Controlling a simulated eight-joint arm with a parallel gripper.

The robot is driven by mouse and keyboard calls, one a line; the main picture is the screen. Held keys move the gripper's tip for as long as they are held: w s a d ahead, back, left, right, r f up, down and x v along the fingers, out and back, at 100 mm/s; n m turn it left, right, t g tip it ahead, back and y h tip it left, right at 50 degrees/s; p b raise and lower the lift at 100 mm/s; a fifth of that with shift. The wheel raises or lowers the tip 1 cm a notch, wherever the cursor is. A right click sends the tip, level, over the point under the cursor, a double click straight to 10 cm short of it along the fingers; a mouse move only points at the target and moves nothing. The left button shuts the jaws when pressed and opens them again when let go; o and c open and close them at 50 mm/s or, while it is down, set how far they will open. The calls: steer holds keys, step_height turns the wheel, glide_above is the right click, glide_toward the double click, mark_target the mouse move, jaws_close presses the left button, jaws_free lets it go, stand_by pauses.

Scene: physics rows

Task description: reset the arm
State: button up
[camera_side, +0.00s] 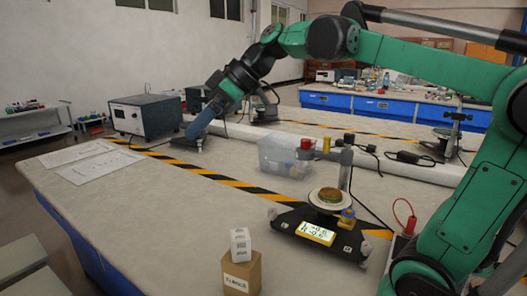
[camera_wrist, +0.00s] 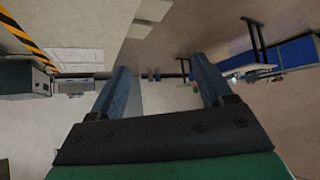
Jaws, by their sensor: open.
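My green arm reaches in from the right in the side view and bends down at the wrist. My gripper (camera_side: 192,134) has blue fingers and points down and left over the far part of the table (camera_side: 150,205), to the right of a dark instrument box. The gap between its fingers cannot be made out there. In the wrist view my gripper (camera_wrist: 163,70) shows two blue fingers spread apart, with nothing held between them.
A white cube (camera_side: 240,241) sits on a brown box (camera_side: 241,273) at the front. A black-based device (camera_side: 293,222) with a lit display stands to its right. A clear bin (camera_side: 277,158), instrument box (camera_side: 147,117) and papers (camera_side: 90,165) lie farther back. The left-middle tabletop is clear.

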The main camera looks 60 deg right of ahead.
steer(key=w+d+f+m+h, duration=0.1)
steer(key=w+m, duration=0.1)
steer(key=w, duration=0.5)
steer(key=shift+w+d+f+t, duration=0.2)
steer(key=shift+f+t, duration=0.2)
stand_by(0.7)
